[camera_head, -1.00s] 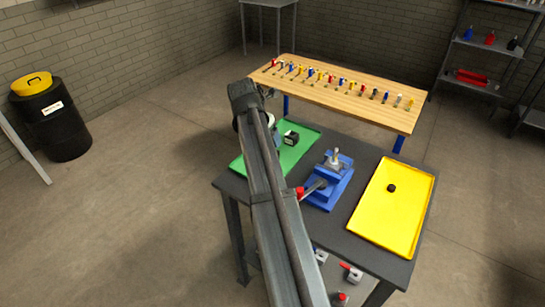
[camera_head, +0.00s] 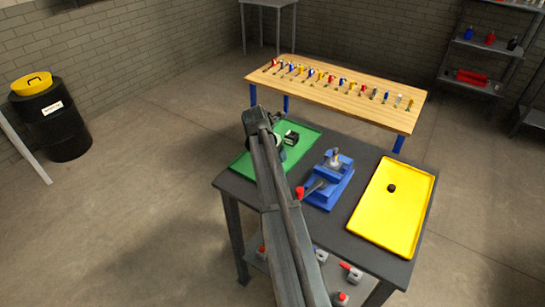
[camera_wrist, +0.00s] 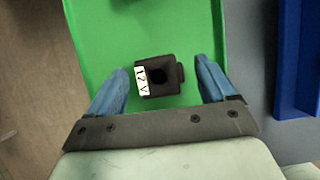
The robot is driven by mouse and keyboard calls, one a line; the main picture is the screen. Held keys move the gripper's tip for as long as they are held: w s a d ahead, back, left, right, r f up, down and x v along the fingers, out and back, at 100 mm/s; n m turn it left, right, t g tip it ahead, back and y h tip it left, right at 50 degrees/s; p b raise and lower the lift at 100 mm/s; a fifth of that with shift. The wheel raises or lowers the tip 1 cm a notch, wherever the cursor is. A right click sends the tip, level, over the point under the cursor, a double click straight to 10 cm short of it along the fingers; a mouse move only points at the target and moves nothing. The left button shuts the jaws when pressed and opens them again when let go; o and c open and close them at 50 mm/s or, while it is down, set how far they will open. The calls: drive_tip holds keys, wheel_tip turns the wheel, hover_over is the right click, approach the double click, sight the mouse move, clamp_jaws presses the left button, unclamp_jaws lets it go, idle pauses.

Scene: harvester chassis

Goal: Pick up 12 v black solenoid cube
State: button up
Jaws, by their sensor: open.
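The black solenoid cube (camera_wrist: 164,75) lies on the green tray (camera_wrist: 105,25) in the wrist view. It has a round dark hole in its top and a white label reading "12 V" on its left side. In the head view the cube (camera_head: 291,138) sits on the green tray (camera_head: 309,146), just right of my arm's end. My gripper (camera_wrist: 164,82) is open, with one blue finger on each side of the cube in the picture. Gaps show between the cube and both fingers. The wrist view does not show clearly how far above the cube the fingers are. In the head view my arm hides part of the tray.
A blue vise (camera_head: 330,182) with a red-ended handle stands right of the green tray on the dark table (camera_head: 240,190). A yellow tray (camera_head: 412,215) with a small black piece (camera_head: 392,188) lies further right. A wooden bench (camera_head: 300,85) with several tools stands behind.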

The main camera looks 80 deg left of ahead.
drive_tip(key=shift+w+a+f, duration=0.15)
drive_tip(key=shift+f, duration=0.45)
drive_tip(key=shift+r, duration=0.1)
drive_tip(key=c, duration=1.2)
drive_tip(key=shift+r, duration=0.1)
